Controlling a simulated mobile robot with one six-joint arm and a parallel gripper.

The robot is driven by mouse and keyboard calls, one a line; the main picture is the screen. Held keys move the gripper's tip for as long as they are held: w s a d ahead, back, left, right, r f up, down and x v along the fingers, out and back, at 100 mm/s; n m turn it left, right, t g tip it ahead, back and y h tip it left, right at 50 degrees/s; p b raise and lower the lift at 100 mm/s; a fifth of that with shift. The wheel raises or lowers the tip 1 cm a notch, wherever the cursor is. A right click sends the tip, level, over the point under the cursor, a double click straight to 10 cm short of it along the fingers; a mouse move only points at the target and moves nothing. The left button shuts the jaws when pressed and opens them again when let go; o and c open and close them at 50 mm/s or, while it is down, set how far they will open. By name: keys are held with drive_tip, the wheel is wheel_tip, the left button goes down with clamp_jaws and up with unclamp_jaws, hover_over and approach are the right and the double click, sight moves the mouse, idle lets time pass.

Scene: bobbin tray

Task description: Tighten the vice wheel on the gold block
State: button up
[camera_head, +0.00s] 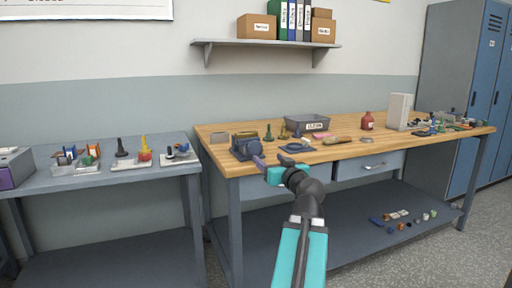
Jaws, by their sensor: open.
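A dark grey-blue vice (244,141) stands at the left front of the wooden bench. A round blue-grey part, which looks like its wheel (251,150), faces the front edge. A brownish-gold patch shows at the top of the vice; it is too small to tell whether this is the gold block or how tightly it sits. My gripper (266,168) is open and empty, at the end of my teal and dark arm. In the picture it is just below and right of the wheel, in front of the bench edge. I cannot tell whether it touches the wheel.
The wooden bench (440,125) also carries a grey labelled bin (307,123), a red bottle (367,121), a white upright box (398,111) and small parts. A blue-grey side table (100,184) with trays stands left. Lockers (459,85) stand right. A lower shelf holds small items.

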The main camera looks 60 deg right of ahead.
sight(256, 150)
drive_tip(key=shift+p+x, duration=0.85)
drive_tip(key=shift+x, duration=5.25)
drive_tip(key=shift+f, duration=0.1)
drive_tip(key=c, duration=1.1)
